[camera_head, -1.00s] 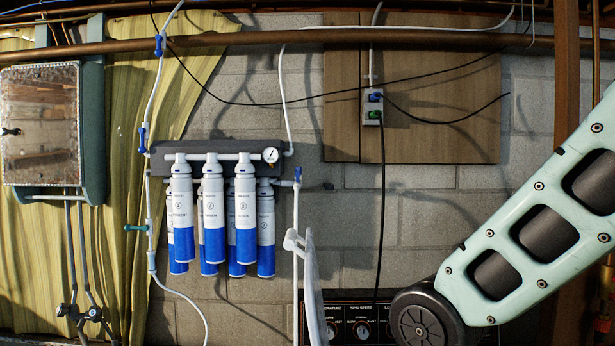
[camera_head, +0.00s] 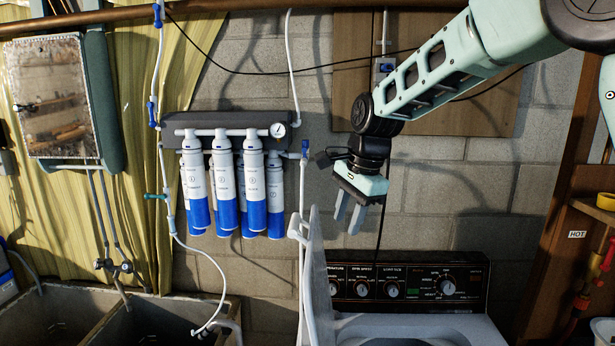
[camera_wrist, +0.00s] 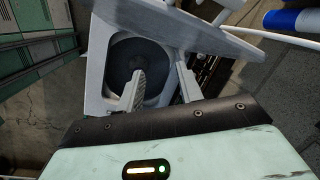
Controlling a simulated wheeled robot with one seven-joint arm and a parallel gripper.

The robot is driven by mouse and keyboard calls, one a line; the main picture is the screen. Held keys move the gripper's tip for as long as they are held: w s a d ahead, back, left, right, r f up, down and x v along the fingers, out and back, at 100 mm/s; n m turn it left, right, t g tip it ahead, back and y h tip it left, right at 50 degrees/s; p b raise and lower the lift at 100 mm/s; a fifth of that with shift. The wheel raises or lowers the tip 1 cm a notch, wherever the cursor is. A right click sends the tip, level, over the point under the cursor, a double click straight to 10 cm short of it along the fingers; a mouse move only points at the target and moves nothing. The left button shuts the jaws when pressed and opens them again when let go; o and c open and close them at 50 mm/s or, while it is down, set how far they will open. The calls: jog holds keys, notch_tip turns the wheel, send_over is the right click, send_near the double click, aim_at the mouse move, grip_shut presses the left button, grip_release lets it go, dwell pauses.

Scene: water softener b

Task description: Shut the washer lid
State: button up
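The washer (camera_head: 420,328) stands at the bottom of the head view, with its dark control panel (camera_head: 410,284) behind. Its lid (camera_head: 318,275) stands raised, nearly upright, at the left side of the opening and shows almost edge-on. My gripper (camera_head: 348,222) hangs above the washer, just right of and above the lid's top edge, fingers pointing down and apart. It holds nothing. In the wrist view, my fingers (camera_wrist: 158,88) show in front of the washer's dark round opening (camera_wrist: 135,62). The lid (camera_wrist: 185,28) crosses the top of that view. I see no contact with it.
A concrete sink (camera_head: 165,310) lies left of the washer. Water filters (camera_head: 235,190) and white hoses hang on the wall left of my arm. A wooden post and shelf (camera_head: 595,210) stand at the right. The space above the washer's right side is clear.

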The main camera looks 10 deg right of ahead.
jog(key=w+a+r+m+y, duration=0.1)
jog(key=w+a+r+m, duration=0.4)
jog(key=a+m, duration=0.1)
jog(key=shift+a+r+m+g, duration=0.2)
jog(key=shift+a+m+g, duration=0.15)
jog(key=shift+a, duration=0.3)
jog(key=shift+w+f, duration=0.1)
